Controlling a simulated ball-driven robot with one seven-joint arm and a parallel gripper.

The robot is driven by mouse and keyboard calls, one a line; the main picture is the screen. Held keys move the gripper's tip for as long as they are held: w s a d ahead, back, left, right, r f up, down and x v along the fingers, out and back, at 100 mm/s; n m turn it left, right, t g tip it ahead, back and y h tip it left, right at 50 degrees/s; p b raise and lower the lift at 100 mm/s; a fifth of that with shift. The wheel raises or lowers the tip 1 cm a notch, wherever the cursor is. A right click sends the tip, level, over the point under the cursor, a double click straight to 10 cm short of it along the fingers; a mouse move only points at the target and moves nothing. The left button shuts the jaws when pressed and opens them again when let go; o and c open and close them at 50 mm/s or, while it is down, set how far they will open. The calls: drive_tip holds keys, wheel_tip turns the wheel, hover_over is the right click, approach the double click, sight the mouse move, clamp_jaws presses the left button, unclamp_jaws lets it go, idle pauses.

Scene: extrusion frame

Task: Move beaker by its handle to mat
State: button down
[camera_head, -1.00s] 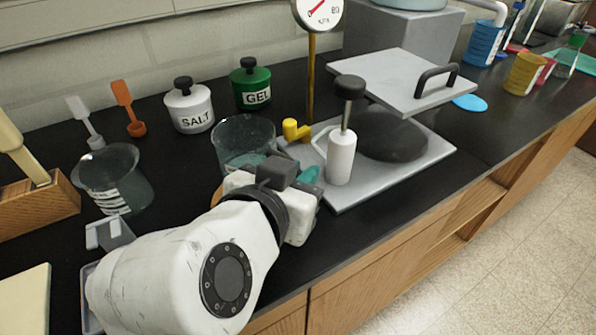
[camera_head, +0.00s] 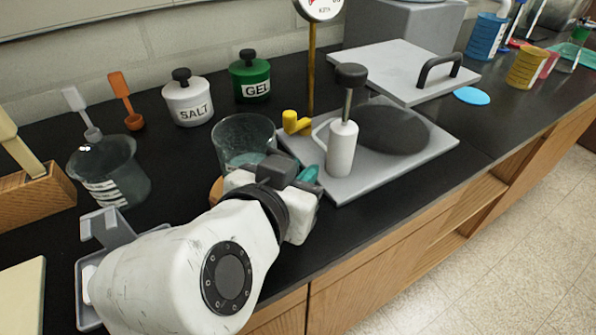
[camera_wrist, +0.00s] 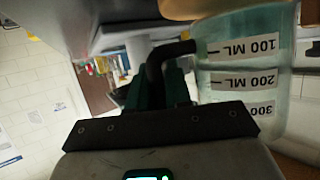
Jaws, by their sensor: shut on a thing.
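The clear glass beaker (camera_head: 243,138) is just behind my gripper (camera_head: 306,181) in the head view, and its lower part is hidden by my wrist. In the wrist view the beaker (camera_wrist: 243,80) shows its volume labels, and its dark handle (camera_wrist: 160,57) is between my gripper's teal fingers (camera_wrist: 165,85). My gripper is shut on the handle. A brown-orange edge (camera_head: 216,190) shows by the beaker's base and is mostly hidden. A flat blue disc (camera_head: 470,96) lies at the right. I cannot tell which of these is the mat.
Salt (camera_head: 188,98) and gel (camera_head: 250,77) jars stand behind. A second beaker (camera_head: 110,170) stands at left. The counter's front edge is near.

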drive_tip(key=shift+f+b, duration=0.45)
drive_tip(key=shift+f, duration=0.05)
drive_tip(key=c, duration=1)
unclamp_jaws()
drive_tip(key=shift+s, duration=0.1)
drive_tip(key=v, duration=1)
drive_tip(key=shift+s+a+r, duration=0.1)
drive_tip(key=shift+s+r, duration=0.05)
drive_tip(key=shift+s, duration=0.15)
